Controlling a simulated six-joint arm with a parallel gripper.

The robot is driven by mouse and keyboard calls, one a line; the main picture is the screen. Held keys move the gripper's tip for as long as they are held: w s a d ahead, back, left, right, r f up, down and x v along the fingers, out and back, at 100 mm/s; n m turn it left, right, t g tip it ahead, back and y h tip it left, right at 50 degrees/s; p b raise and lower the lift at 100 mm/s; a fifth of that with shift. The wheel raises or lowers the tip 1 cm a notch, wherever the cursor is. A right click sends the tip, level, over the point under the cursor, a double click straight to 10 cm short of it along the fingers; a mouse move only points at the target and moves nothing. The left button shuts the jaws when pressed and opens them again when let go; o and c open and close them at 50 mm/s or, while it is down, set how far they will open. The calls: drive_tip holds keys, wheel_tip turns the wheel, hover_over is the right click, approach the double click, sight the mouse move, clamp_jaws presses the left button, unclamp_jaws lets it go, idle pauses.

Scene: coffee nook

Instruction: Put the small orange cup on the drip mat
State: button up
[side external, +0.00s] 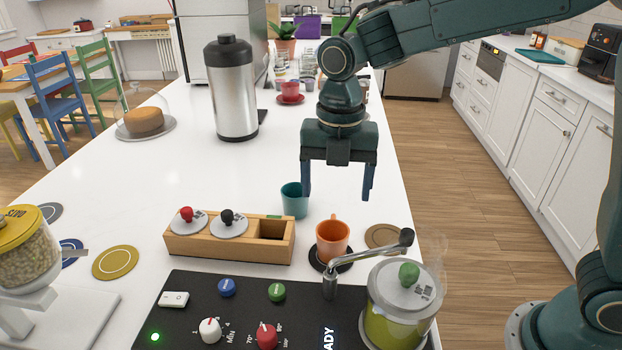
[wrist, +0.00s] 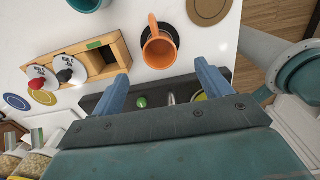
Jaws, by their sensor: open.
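The small orange cup (side external: 333,240) stands upright on a dark round mat (side external: 317,261), near the right edge of the white counter. In the wrist view the cup (wrist: 159,52) shows from above, its handle pointing up the picture, with the dark mat (wrist: 172,31) partly hidden under it. I cannot tell for certain which flat piece is the drip mat; the dark round one under the cup is one candidate. My gripper (side external: 337,196) is open and empty, fingers pointing down, above the cup and apart from it. Both fingertips (wrist: 164,74) show in the wrist view.
A teal cup (side external: 294,201) and a wooden box (side external: 228,250) with red- and black-knobbed lids stand left of the orange cup. A brown round mat (side external: 382,236) lies to its right.

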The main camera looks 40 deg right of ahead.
drive_tip(key=s+d+r+m+t, duration=0.2)
drive_tip(key=s+d+m, duration=0.5)
drive_tip(key=s+m, duration=0.3)
drive_tip(key=s+d+r+m+t, duration=0.3)
drive_tip(key=s+d+m, duration=0.4)
drive_tip(key=m, duration=0.9)
drive_tip(key=s, duration=0.3)
drive_tip(key=shift+s+r+m+t, duration=0.3)
drive_tip(key=shift+m, duration=0.1)
drive_tip(key=shift+d, duration=0.1)
